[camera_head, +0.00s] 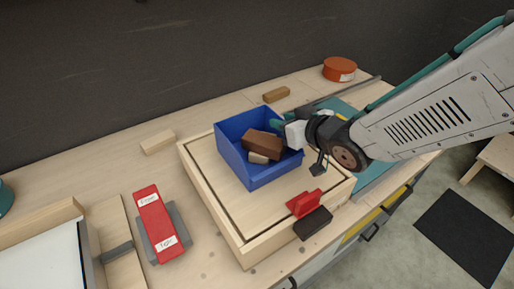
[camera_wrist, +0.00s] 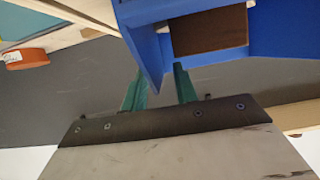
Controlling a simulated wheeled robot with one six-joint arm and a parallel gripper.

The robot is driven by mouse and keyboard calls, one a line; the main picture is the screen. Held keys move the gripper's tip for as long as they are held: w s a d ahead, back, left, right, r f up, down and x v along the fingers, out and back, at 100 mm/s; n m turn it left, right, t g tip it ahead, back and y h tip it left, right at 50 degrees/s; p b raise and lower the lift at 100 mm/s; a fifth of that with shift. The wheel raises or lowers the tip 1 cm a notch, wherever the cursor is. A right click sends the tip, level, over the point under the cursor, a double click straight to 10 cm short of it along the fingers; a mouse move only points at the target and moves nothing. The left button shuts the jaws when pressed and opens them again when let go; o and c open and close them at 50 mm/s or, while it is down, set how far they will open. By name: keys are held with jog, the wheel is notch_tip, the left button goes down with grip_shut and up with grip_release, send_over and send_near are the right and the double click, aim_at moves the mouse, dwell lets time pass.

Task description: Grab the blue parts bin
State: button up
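The blue parts bin (camera_head: 276,174) stands on a shallow wooden tray (camera_head: 212,205) in the head view, with brown and tan blocks (camera_head: 262,144) inside. My gripper (camera_head: 281,127) is at the bin's right rear side, with a green finger showing at the rim. In the wrist view the bin (camera_wrist: 150,45) fills the top, and a wall edge reaches down between the two green fingers (camera_wrist: 160,84). The fingers stand apart with gaps beside the wall, so the gripper looks open. Contact with the wall cannot be made out.
A red clip (camera_head: 305,203) and a black block (camera_head: 313,224) sit at the tray's front edge. A red labelled part (camera_head: 158,222) lies to the left. Loose wooden blocks (camera_head: 277,94) and an orange round tin (camera_head: 340,69) are at the back.

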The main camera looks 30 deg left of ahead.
jog(key=shift+w+a+f, duration=0.25)
jog(key=shift+w+a, duration=0.05)
jog(key=shift+a, duration=0.25)
grip_shut()
dwell(1.0)
